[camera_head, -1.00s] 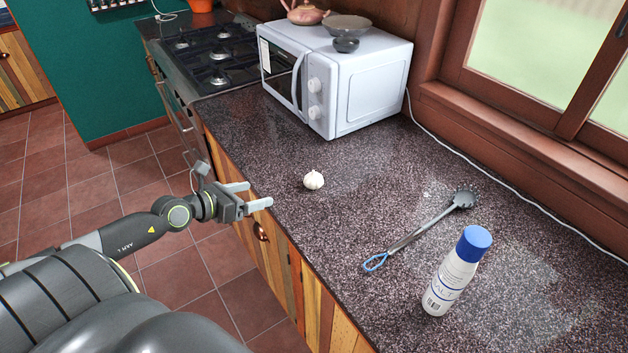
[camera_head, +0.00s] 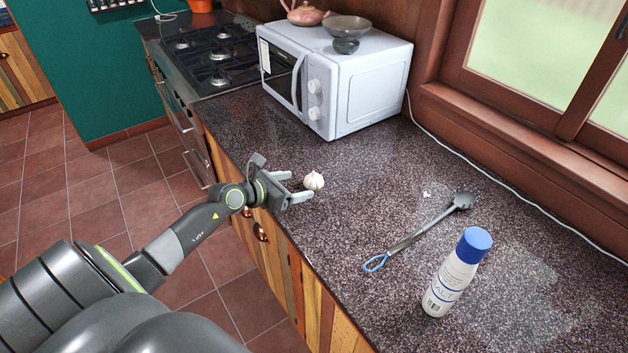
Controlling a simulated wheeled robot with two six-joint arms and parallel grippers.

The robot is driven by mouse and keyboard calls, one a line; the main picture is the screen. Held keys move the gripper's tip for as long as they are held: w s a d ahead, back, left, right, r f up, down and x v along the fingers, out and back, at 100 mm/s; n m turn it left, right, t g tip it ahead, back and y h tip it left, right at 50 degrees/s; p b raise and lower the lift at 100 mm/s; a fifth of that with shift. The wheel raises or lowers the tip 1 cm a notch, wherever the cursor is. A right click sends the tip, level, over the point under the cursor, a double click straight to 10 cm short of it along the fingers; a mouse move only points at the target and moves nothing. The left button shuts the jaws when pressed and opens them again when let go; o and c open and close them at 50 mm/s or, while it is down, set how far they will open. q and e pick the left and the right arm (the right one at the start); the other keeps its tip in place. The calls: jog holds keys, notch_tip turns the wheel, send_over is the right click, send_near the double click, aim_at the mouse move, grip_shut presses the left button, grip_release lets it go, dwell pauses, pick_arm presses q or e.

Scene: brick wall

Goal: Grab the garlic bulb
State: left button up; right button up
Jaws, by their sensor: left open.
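The small white garlic bulb (camera_head: 314,181) sits on the dark speckled countertop (camera_head: 330,225), in front of the microwave. My left gripper (camera_head: 302,186) is open, at the counter's front edge. Its two light grey fingers point right toward the bulb, with the tips just left of it. The bulb appears to be just beyond the fingertips, not held between them. My right gripper is not in the picture.
A white microwave (camera_head: 362,85) stands behind the bulb. A spaghetti spoon (camera_head: 425,228) and a blue-capped salt bottle (camera_head: 455,275) are to the right. A gas stove (camera_head: 215,55) is at the back left. The counter around the bulb is clear.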

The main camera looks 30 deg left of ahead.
aim_at(307, 184)
pick_arm(q)
jog(key=shift+p+x, duration=0.3)
jog(key=shift+x, duration=2.4)
jog(key=shift+s+f, duration=0.1)
jog(key=shift+f, duration=0.1)
jog(key=shift+c, duration=0.2)
jog(key=c, duration=1)
